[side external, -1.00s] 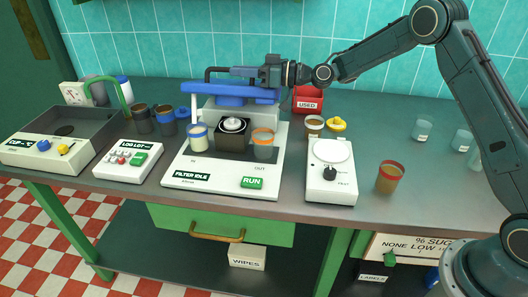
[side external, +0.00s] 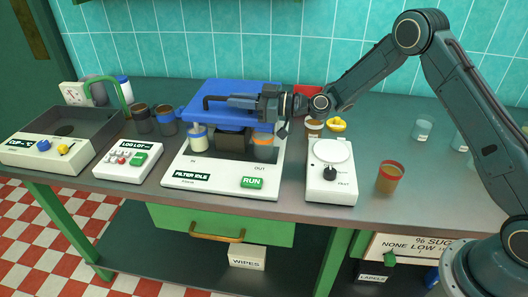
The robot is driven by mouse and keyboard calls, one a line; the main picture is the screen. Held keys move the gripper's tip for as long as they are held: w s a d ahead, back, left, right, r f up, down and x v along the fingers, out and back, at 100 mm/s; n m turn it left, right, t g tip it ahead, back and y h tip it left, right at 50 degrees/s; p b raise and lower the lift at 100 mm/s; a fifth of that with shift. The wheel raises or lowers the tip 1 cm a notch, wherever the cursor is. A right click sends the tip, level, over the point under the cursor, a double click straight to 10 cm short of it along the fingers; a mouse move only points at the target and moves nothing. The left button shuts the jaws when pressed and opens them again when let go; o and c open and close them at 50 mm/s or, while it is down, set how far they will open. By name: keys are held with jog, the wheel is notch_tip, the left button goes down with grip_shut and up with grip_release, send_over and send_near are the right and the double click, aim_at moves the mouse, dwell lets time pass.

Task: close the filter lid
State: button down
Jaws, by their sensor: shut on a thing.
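The filter machine (side external: 214,180) stands on the bench, its small screen reading FILTER IDLE beside a green RUN button (side external: 252,182). Its blue lid (side external: 225,94) is tilted forward over the dark filter block (side external: 234,142). My gripper (side external: 226,103) is shut on the dark bar handle (side external: 210,101) at the lid's front. A blue-rimmed cup of pale liquid (side external: 198,140) stands at IN, and an orange-rimmed cup (side external: 263,148) stands at OUT. The lid and gripper hide the top of the filter block; I cannot tell whether they touch.
A white dial device (side external: 331,184) and an amber cup (side external: 388,178) stand to the right. A LOG LOT button box (side external: 128,160) and a grey sink-like unit (side external: 57,140) stand to the left. The red USED bin (side external: 308,98) is behind my wrist.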

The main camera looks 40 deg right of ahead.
jog(key=shift+f, duration=0.25)
jog(key=c, duration=1.5)
grip_release()
jog(key=shift+a, duration=0.1)
jog(key=shift+o, duration=0.2)
jog(key=shift+s+r, duration=0.1)
jog(key=v, duration=1.3)
jog(key=shift+s+d, duration=0.2)
jog(key=shift+d, duration=0.1)
jog(key=shift+r, duration=0.1)
